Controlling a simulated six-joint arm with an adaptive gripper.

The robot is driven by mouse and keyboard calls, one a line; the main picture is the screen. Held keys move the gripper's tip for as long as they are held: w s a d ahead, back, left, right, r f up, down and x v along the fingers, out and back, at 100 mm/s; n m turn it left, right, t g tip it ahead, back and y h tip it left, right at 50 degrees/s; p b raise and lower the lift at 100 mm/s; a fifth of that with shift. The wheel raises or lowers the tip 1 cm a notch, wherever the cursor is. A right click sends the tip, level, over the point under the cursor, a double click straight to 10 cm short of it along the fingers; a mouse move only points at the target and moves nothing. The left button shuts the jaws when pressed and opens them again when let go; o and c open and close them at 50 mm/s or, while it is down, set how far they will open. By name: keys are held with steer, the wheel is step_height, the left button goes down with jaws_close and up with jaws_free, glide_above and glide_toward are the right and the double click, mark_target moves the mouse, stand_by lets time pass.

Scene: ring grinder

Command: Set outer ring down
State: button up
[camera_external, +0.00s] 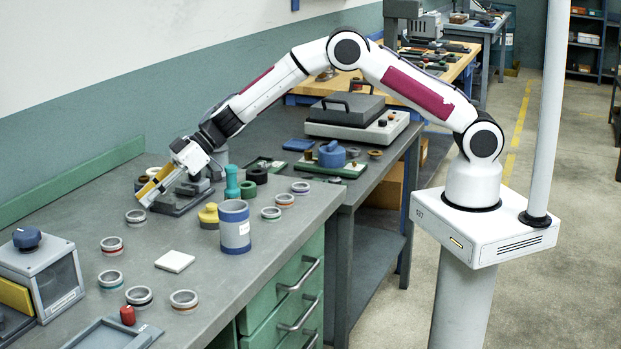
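My gripper (148,195) reaches down and left over the bench. Its fingers are white and yellow, and their tips are close to a grey ring (136,217). I cannot tell whether they touch this ring or whether anything is between them. Several similar rings lie on the bench, some with coloured bands: a red-banded ring (112,245), a green-banded ring (110,280), a dark-banded ring (139,297) and an orange-banded ring (184,301). Which one is the outer ring is not clear. A dark grey fixture (182,205) stands just right of my gripper, partly hidden by it.
A blue-grey cylinder (235,228), a yellow weight (209,216) and a teal handled piece (232,183) stand right of the fixture. A white square tile (175,261) lies mid-bench. A grey box with a blue knob (38,270) stands at left. Bench around the tile is clear.

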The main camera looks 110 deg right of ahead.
steer(key=shift+v, duration=4.05)
steer(key=shift+r, duration=0.2)
steer(key=s+a+r+m+h, duration=0.1)
steer(key=s+a+r+h, duration=0.15)
steer(key=s+r, duration=0.65)
steer(key=s+a+r+m+h, duration=0.2)
steer(key=s+r+h, duration=0.2)
steer(key=s+r, duration=0.5)
steer(key=s+a+f+g+y, duration=0.1)
steer(key=s+a+f, duration=0.1)
steer(key=s+a, duration=0.4)
steer(key=s+a+f+n+g+y, duration=0.1)
steer(key=s+a, duration=0.5)
steer(key=s, duration=0.9)
steer(key=s+a+f+n+g+y, duration=0.1)
steer(key=s+a, duration=0.4)
steer(key=s, duration=0.6)
steer(key=shift+a+f+g+y, duration=0.4)
steer(key=shift+f+g+y, duration=0.45)
steer(key=shift+g, duration=0.35)
